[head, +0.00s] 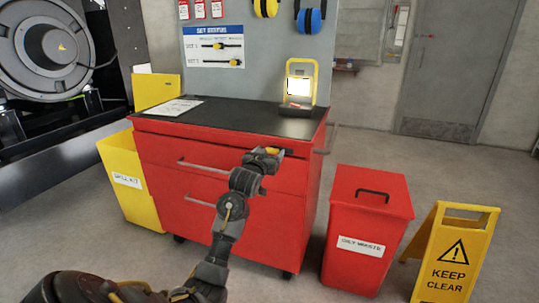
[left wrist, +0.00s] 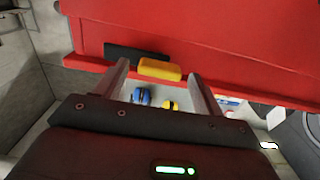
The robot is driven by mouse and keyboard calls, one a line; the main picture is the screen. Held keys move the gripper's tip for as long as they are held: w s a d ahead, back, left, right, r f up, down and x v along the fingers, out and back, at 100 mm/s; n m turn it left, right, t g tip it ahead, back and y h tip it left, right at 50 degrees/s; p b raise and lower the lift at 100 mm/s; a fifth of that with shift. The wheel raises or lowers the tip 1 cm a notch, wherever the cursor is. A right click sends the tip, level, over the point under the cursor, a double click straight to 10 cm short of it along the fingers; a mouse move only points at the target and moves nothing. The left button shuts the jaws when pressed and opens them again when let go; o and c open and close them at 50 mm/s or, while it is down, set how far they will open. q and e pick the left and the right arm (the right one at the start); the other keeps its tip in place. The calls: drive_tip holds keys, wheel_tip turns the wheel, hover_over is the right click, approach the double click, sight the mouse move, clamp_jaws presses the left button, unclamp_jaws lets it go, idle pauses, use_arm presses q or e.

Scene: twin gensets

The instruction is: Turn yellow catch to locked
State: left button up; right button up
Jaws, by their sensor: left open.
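The yellow catch (left wrist: 160,70) sits at the edge of the red cabinet front, beside a dark plate (left wrist: 125,53). In the left wrist view it lies lengthwise across the picture, between my fingertips, with a gap at each side. In the head view a small yellow part of the catch (head: 272,150) shows just above my left gripper (head: 262,158), near the cabinet's upper front. My left gripper is open, and its two fingers (left wrist: 158,76) also show in the left wrist view. I cannot read any lock marking. My right gripper is not in view.
The red tool cabinet (head: 165,150) has a black top (head: 225,116) with a lit yellow lamp (head: 300,84) and a paper. A yellow spill kit bin (head: 122,182) stands left; a red bin (head: 368,215) and a yellow floor sign (head: 452,260) stand right.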

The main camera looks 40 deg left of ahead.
use_arm(q)
drive_tip(key=shift+w+a, duration=0.1)
drive_tip(key=shift+w, duration=0.2)
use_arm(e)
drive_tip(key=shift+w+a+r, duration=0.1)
use_arm(q)
drive_tip(key=c, duration=1.4)
